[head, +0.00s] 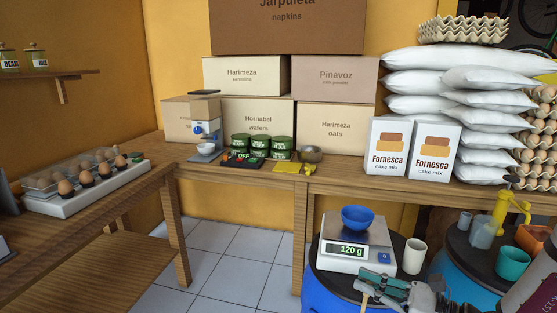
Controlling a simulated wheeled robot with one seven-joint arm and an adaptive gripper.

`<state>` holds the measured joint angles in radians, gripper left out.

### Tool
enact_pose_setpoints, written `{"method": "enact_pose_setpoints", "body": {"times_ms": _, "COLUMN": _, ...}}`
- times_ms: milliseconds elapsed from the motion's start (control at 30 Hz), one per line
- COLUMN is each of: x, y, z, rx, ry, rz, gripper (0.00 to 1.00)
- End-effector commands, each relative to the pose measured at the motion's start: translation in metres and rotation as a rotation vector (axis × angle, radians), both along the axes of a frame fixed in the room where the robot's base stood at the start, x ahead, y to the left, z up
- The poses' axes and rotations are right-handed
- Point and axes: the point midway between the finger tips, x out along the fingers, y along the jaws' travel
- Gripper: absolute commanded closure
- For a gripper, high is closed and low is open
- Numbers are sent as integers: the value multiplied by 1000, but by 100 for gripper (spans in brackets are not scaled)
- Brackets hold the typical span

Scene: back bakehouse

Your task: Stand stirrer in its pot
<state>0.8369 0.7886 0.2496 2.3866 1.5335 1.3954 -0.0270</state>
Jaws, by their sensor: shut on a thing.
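My gripper (371,283) is at the lower right, in front of the kitchen scale. It is shut on a pale, thin piece that looks like the stirrer (363,298), whose lower part runs toward the bottom edge of the picture. A plain off-white pot (413,256) stands upright on the dark round top, right of the scale. My gripper is apart from it, nearer to me and to its left. The inside of the pot is hard to make out.
The scale (327,257) bears a blue bowl (358,218) and reads 120 g. To the right, another drum top holds a teal cup (512,262), a grey cup (465,221) and a yellow tap-like thing (505,208). The wooden counter (345,189) runs behind.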

Motion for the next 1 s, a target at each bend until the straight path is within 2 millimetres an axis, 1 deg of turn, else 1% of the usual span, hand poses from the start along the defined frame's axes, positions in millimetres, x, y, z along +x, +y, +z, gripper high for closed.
{"method": "enact_pose_setpoints", "body": {"times_ms": 333, "x": 3, "y": -1, "z": 23, "rx": -2, "ry": 0, "rz": 2, "gripper": 100}}
{"method": "enact_pose_setpoints", "body": {"times_ms": 667, "x": 6, "y": -2, "z": 61, "rx": -2, "ry": -1, "rz": 4, "gripper": 100}}
{"method": "enact_pose_setpoints", "body": {"times_ms": 1000, "x": 2, "y": -1, "z": 98, "rx": -1, "ry": 0, "rz": 2, "gripper": 100}}
